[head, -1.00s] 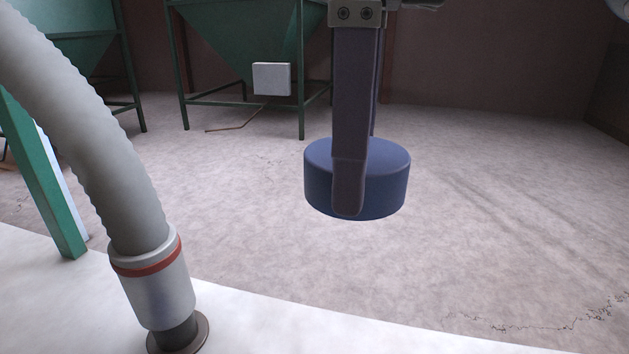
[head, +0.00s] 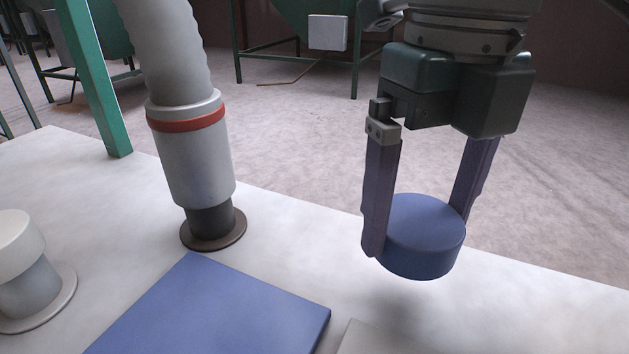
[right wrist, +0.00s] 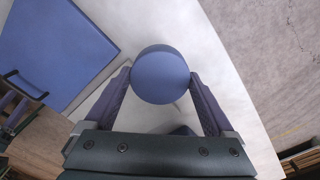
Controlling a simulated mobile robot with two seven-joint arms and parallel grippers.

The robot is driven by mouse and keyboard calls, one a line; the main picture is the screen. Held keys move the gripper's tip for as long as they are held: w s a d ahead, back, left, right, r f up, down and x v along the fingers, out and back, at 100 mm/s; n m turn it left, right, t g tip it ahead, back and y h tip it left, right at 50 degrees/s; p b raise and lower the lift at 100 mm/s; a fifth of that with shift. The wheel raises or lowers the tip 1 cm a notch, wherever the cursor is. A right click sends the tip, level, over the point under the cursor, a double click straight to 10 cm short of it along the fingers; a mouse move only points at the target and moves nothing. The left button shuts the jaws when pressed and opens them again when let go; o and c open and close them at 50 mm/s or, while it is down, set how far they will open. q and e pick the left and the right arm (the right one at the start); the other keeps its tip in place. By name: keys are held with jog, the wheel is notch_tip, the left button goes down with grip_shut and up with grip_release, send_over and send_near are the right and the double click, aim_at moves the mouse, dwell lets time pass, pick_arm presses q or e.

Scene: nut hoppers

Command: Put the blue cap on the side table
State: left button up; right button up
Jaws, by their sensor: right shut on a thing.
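The blue cap (head: 427,242) is a short round disc. It is held between the two fingers of my right gripper (head: 418,230), above the near white surface (head: 540,310) close to its far edge. A soft shadow lies on the surface below the cap, and a gap shows between them. In the right wrist view the cap (right wrist: 160,76) sits between the fingertips, over the white surface. I cannot tell for sure whether this white surface is the side table. My left gripper is not in view.
A grey hose with a red-banded collar (head: 195,150) stands on the white surface, left of the cap. A flat blue panel (head: 215,310) and a capped white fitting (head: 20,255) are nearer. Green hoppers (head: 310,20) stand on the floor behind.

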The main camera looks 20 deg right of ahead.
aim_at(420, 217)
jog(key=shift+f+b, duration=0.65)
jog(key=shift+f, duration=2.7)
jog(key=o, duration=1)
jog(key=shift+f, duration=0.1)
jog(key=shift+r, duration=0.35)
notch_tip(420, 217, up, 12)
jog(key=p, duration=0.3)
jog(key=shift+f, duration=0.2)
